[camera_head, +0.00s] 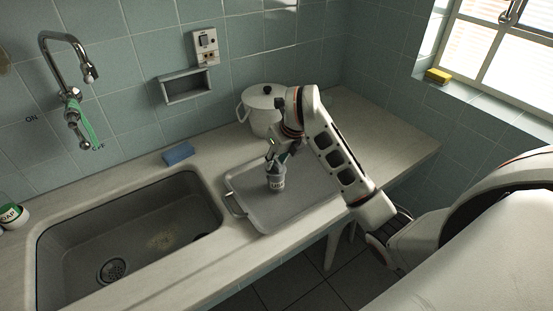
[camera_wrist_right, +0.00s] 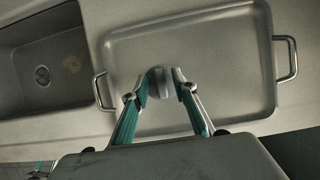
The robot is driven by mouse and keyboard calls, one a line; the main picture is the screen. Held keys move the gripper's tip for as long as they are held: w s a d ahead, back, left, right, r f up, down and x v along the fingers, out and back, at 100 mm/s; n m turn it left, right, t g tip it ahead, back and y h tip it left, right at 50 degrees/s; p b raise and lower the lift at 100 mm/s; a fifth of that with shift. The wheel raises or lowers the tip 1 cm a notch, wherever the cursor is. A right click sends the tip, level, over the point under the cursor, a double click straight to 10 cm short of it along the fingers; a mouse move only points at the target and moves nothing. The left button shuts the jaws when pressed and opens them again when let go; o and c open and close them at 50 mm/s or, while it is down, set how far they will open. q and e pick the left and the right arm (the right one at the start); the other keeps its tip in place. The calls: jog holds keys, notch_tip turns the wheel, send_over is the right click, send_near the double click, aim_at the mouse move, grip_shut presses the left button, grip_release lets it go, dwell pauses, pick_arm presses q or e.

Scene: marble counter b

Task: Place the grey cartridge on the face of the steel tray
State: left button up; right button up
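The grey cartridge (camera_head: 276,183), a small upright cylinder with a pale printed label, is over the steel tray (camera_head: 302,207). In the right wrist view the cartridge (camera_wrist_right: 161,90) shows as a round grey top between the fingers. My right gripper (camera_head: 277,158) reaches down from above, its green-padded fingers against both sides of the cartridge; the fingers also show in the right wrist view (camera_wrist_right: 161,84). I cannot tell whether the cartridge's base touches the tray face. The tray (camera_wrist_right: 235,50) is otherwise bare, with a handle at each end. My left gripper is not in view.
A sink (camera_head: 140,235) lies left of the tray, with a faucet (camera_head: 68,60) above it. A blue sponge (camera_head: 178,153) sits behind the tray's left side. A white lidded pot (camera_head: 259,108) stands behind the tray. The counter at right is clear.

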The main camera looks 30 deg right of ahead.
jog(key=shift+r, duration=0.1)
jog(key=shift+s+r, duration=0.1)
jog(key=shift+r, duration=0.2)
jog(key=v, duration=1.1)
jog(key=shift+s, duration=0.15)
jog(key=shift+s, duration=0.1)
